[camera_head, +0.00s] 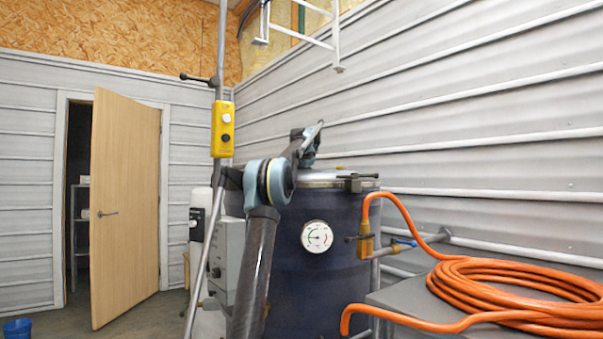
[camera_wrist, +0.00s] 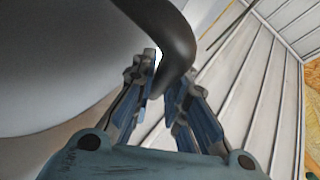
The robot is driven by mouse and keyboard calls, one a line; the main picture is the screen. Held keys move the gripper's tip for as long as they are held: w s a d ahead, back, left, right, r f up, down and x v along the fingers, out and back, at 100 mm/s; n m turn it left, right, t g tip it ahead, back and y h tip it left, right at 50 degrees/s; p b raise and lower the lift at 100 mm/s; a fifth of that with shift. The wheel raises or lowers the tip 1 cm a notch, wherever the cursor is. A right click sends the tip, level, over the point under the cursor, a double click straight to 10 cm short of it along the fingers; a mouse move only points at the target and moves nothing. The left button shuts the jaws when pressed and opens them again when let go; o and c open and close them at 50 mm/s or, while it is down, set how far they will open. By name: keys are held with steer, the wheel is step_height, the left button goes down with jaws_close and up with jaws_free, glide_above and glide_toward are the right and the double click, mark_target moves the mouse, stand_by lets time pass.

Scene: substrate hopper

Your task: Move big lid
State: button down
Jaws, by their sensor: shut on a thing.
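The hopper (camera_head: 290,245) is a large dark blue drum with a round gauge on its front. A pale, silvery band shows at its top (camera_head: 340,180); I cannot tell there how the lid sits. My gripper (camera_head: 306,140) is above the drum's top, partly hidden by my own arm. In the wrist view, my gripper (camera_wrist: 165,78) is shut on a dark curved handle (camera_wrist: 172,35), with one finger on each side. A broad, smooth grey surface (camera_wrist: 60,60), apparently the big lid, fills the left of that view.
A dark clamp (camera_head: 352,182) sits on the drum's rim. A coiled orange hose (camera_head: 510,285) lies at the right and joins a brass fitting. A metal pole with a yellow control box (camera_head: 222,130) stands left of the drum. The corrugated wall is close behind. A wooden door (camera_head: 125,210) stands open.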

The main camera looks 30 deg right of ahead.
steer(key=c, duration=1.5)
jaws_free()
steer(key=shift+r, duration=0.1)
steer(key=v, duration=1.2)
steer(key=shift+a, duration=0.1)
